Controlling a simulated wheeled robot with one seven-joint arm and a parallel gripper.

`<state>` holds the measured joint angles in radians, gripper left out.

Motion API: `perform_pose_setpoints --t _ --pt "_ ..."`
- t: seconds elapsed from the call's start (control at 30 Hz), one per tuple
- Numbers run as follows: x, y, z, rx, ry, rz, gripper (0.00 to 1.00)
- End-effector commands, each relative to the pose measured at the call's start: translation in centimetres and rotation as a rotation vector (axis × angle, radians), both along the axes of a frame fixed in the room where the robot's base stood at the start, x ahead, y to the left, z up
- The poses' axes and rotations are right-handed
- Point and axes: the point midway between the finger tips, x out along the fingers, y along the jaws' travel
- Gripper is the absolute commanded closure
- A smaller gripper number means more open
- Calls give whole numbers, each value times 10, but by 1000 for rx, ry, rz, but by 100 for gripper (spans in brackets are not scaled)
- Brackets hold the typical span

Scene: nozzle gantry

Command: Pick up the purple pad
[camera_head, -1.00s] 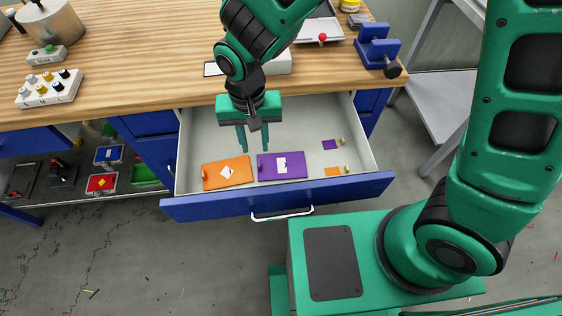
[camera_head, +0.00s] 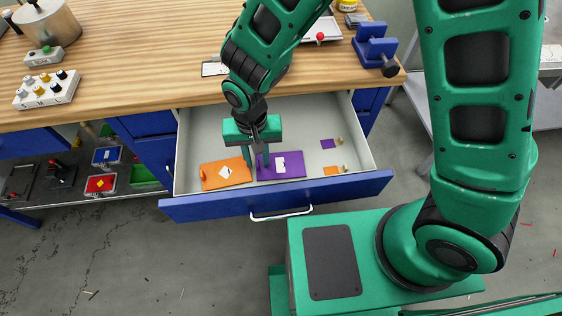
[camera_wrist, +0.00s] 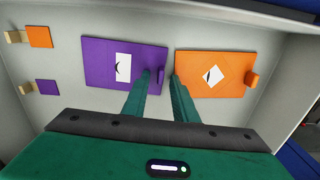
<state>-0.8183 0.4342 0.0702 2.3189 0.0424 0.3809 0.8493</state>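The purple pad (camera_head: 291,171) lies flat in the open drawer, with a white label on its face. It also shows in the wrist view (camera_wrist: 100,62), with a raised purple knob (camera_wrist: 161,76) at its right edge. My gripper (camera_head: 257,162) points down into the drawer over the pad's left end. In the wrist view my gripper (camera_wrist: 163,80) is open, its two fingers apart on either side of the knob. A gap seems to remain beside the knob; whether the fingertips touch the pad I cannot tell.
An orange pad (camera_head: 212,178) with a white label lies just left of the purple one. Small purple (camera_head: 327,143) and orange (camera_head: 332,170) squares with wooden knobs lie at the drawer's right. The drawer front (camera_head: 342,193) and the wooden worktop (camera_head: 120,70) bound the space.

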Motion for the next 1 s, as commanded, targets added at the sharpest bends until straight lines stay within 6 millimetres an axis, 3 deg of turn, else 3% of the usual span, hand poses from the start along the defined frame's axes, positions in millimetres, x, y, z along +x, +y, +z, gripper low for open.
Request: perform_pose_setpoints --t 0.03,0.1,0.47,0.67,0.83,1.0 --pt "0 0 0 0 0 0 88" --pt "0 0 0 0 0 0 100" --pt "1 0 1 0 0 -1 100" --pt "1 0 11 2 -2 -2 100" --pt "1 0 33 3 -3 -2 100" --pt "2 0 72 5 -5 -3 100"
